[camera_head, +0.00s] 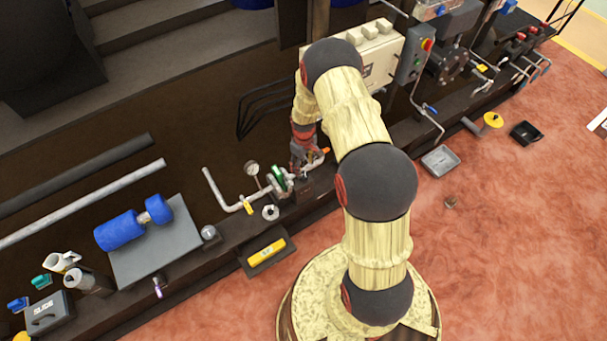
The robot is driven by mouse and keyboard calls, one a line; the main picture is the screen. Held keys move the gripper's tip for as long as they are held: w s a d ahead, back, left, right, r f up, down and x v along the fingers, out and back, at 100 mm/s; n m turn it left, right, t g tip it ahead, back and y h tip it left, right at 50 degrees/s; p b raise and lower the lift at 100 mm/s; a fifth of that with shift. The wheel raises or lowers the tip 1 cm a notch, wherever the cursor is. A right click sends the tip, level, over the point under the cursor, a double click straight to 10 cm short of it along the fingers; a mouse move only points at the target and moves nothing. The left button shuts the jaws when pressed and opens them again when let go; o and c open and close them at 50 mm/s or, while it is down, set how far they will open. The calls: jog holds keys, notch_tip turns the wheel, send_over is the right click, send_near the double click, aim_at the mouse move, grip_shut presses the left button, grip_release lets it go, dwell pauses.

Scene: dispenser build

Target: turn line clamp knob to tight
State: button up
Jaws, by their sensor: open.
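My arm reaches up from its round base and bends down to the pipework on the dark bench. My gripper (303,166) is at the right end of the pipe assembly, open, small in the picture and partly hidden by its own links. A small orange part (326,150) shows just right of the gripper. A green round part (278,178) sits on the pipe (232,207) just left of it. I cannot tell which part is the line clamp knob, or whether the fingers touch anything.
A gauge (252,168) and a yellow handle (248,206) stand on the pipework. A yellow level (266,252) lies in front. A grey plate with blue cylinders (120,231) is at left. A control box (375,57) stands behind my arm.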

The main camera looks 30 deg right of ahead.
aim_at(303, 175)
notch_tip(303, 175, down, 7)
jog(key=shift+f+b, duration=0.15)
jog(key=shift+b, duration=0.95)
jog(key=shift+c, duration=0.4)
jog(key=c, duration=1.1)
jog(key=m, duration=0.5)
jog(key=shift+p, duration=0.35)
jog(key=o, duration=1.1)
